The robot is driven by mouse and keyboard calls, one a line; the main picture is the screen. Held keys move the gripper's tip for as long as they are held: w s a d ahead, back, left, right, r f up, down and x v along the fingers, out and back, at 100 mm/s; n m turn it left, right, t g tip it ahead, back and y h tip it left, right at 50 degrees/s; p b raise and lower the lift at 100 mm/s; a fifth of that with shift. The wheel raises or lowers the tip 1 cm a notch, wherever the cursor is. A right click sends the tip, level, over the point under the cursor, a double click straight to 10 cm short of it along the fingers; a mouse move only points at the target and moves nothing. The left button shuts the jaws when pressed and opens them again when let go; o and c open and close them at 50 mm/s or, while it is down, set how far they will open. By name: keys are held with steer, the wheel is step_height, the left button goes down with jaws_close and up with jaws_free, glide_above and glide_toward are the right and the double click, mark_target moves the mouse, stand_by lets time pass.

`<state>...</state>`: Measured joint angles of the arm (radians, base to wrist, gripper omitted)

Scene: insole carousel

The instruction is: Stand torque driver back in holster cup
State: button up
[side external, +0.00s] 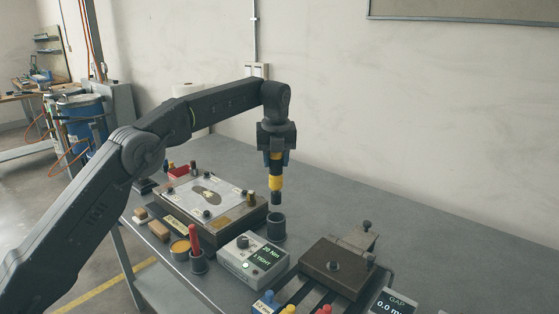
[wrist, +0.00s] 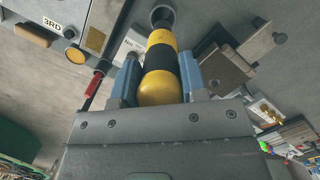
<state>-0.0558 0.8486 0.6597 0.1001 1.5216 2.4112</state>
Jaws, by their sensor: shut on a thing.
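The torque driver (side external: 276,180) is yellow and black and hangs upright, tip down, from my gripper (side external: 276,156).
A red-handled tool (side external: 194,240) stands in another cup to the left. A fixture with a white plate (side external: 205,197) lies left, and a brown block (side external: 335,266) right. The bench behind the cup is clear.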

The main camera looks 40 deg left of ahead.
steer(key=shift+f, duration=0.1)
glide_above(276, 193)
steer(key=shift+w+a+f, duration=0.15)
steer(key=shift+w+f, duration=0.05)
steer(key=shift+f, duration=0.85)
steer(key=shift+w+a+f, duration=0.15)
steer(key=shift+w+f, duration=0.05)
steer(key=shift+f, duration=1.05)
steer(key=shift+f, duration=3.15)
steer(key=o, duration=1.1)
steer(key=shift+f, duration=0.1)
steer(key=shift+f, duration=0.1)
